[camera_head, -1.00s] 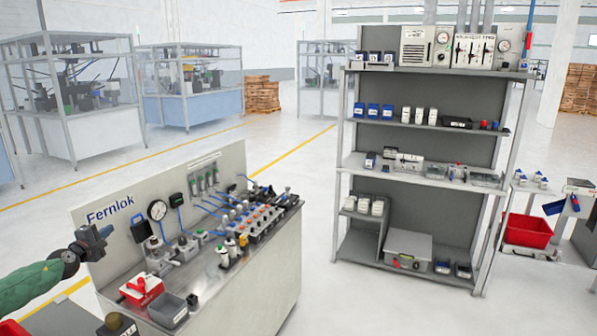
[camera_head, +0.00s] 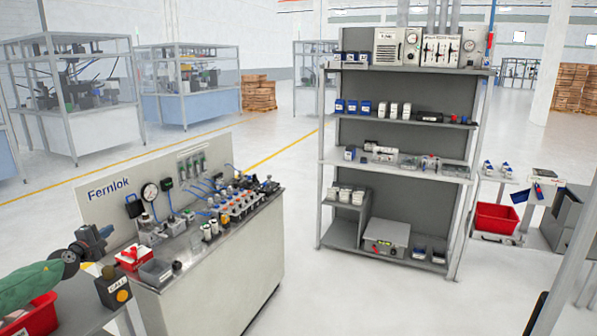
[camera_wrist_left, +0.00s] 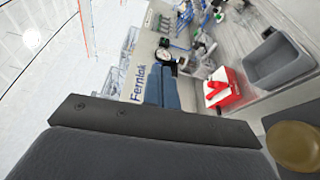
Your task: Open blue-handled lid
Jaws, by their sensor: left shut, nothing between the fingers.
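My left gripper (camera_head: 98,238) is at the left of the head view, in front of the left end of the Fernlok bench. It is shut and empty, touching nothing that I can see. In the left wrist view its blue-grey fingers (camera_wrist_left: 161,90) show together, with the bench behind them. I cannot make out a blue-handled lid for certain. A blue piece (camera_head: 540,192) shows by the side table at right. My right gripper is not in view.
The Fernlok bench (camera_head: 205,292) carries gauges, valves, a red box (camera_head: 133,257) and a grey bin (camera_head: 156,272). A shelf rack (camera_head: 326,190) stands beyond it. A red bin (camera_head: 495,218) is at the right. Open floor (camera_head: 335,295) lies between bench and rack.

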